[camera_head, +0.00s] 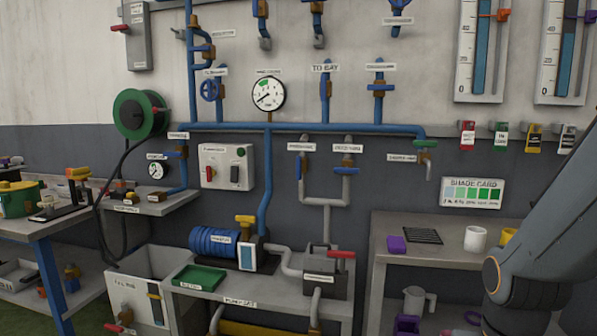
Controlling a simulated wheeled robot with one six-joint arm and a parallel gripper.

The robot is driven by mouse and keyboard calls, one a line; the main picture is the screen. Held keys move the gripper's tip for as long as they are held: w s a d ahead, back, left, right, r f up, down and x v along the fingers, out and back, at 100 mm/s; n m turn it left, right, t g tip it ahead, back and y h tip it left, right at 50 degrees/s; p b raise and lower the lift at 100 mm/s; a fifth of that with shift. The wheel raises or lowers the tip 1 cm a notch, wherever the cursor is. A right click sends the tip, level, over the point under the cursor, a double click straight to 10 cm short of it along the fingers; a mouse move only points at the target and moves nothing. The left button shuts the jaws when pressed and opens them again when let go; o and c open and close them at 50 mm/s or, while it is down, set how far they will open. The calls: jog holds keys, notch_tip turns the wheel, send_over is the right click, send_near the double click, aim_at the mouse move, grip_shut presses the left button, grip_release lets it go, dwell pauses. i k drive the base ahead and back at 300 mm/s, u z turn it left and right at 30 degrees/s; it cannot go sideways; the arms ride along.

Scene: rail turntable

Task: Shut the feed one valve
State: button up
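No label that I can read clearly says feed one, so I cannot tell which valve it is. Two blue-handled valves sit side by side on grey pipes in the middle: a left valve (301,168) with its handle along the pipe, and a right valve (347,170) with its handle across the pipe. Their small labels are too blurred to read. Other valves are on the upper pipes: a blue wheel valve (209,90), a valve under the "TO BAY" label (325,88), and a blue-handled valve (379,87) right of it. My gripper is not in view; my arm shows at the lower right.
A grey bench with a blue motor pump (215,242), a green tray (199,277) and a red-handled box (326,270) stands below the pipes. A shelf unit (400,245) at right holds a white mug (475,239). A hose reel (139,114) hangs at left.

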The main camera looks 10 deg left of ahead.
aim_at(300, 165)
jog(key=u, duration=0.55)
jog(key=k, duration=1.3)
jog(key=u, duration=1.15)
jog(key=i, duration=2)
jog(key=z, duration=0.6)
jog(key=i, duration=0.7)
jog(key=z, duration=0.9)
